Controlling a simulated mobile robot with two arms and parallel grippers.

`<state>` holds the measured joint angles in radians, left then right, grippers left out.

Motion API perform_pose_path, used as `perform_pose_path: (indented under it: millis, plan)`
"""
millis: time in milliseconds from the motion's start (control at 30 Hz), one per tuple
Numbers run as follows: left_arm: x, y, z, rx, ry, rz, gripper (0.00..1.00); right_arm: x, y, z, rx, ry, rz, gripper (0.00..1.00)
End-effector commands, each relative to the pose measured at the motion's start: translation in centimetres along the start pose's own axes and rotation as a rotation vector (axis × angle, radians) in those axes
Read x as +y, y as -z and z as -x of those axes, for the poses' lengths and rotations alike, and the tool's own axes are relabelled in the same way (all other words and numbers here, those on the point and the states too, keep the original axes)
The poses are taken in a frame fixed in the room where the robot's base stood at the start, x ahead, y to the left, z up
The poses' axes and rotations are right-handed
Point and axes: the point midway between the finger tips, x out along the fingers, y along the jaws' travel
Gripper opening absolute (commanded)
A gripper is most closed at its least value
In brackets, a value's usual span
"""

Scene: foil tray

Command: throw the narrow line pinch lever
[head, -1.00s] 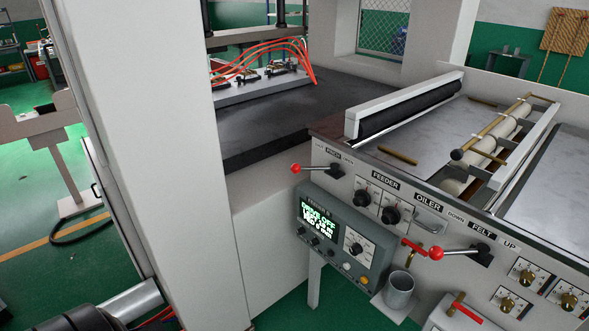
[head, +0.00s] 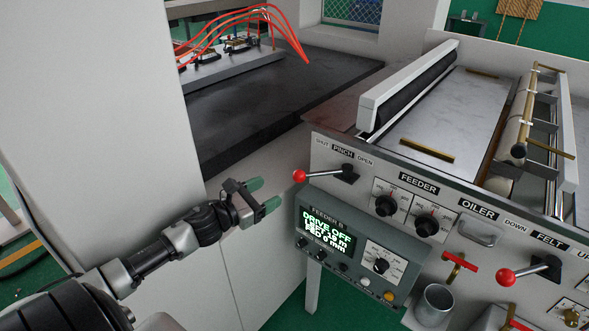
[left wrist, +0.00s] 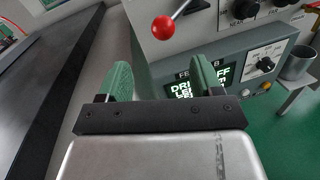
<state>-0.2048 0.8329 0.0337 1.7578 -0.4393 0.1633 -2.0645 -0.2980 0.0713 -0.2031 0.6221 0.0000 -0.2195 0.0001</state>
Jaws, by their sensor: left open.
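The pinch lever is a short metal rod with a red ball knob (head: 299,176) on a black pivot (head: 347,172). It stands under the SHUT, PINCH and OPEN labels, with its knob to the left, on the SHUT side. My left gripper (head: 263,195), with green fingertips, is open and empty, left of the knob and apart from it. In the left wrist view the red knob (left wrist: 165,27) shows beyond the gap between the open fingers (left wrist: 162,78). My right gripper is not in view.
A grey control box (head: 345,240) with a lit display reading DRIVE OFF sits just below the lever. A second red-knobbed lever (head: 505,276), by the FELT label, and a metal cup (head: 436,305) are to the right. A white post (head: 90,90) stands at left.

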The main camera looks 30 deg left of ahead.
Motion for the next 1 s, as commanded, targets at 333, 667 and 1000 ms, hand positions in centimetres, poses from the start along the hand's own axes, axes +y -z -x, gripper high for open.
perform_pose_path:
  millis: [333, 667, 1000]
  plan:
    - [0.0, -0.5, -3.6, -0.008, 0.004, -0.018, 0.65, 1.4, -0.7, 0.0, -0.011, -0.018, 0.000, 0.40]
    - [0.0, -0.4, -8.7, -0.007, 0.002, -0.015, 0.65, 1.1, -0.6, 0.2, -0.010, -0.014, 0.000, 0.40]
    - [-0.1, -0.3, -10.8, -0.004, 0.003, -0.015, 0.65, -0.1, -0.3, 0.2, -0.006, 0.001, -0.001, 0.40]
